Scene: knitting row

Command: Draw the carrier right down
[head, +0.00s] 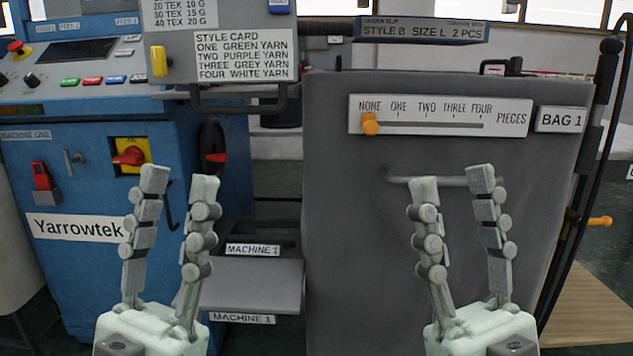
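No part is labelled as the carrier, so I cannot tell which it is. In the head view a grey hanging panel (220,78) bears a style card (243,57), a yellow knob (158,61) and a dark bar handle (238,106) below. On the right a large grey panel (345,230) has a horizontal bar (402,180). My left gripper (180,181) is open and empty in front of the blue machine, below the hanging panel. My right gripper (452,181) is open, fingers upward, overlapping the horizontal bar; contact cannot be told.
The blue machine (85,180) carries a control panel (75,75) and a red rotary switch (130,157). A grey tray (250,285) sits low between machine and panel. An orange lever (600,221) is far right.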

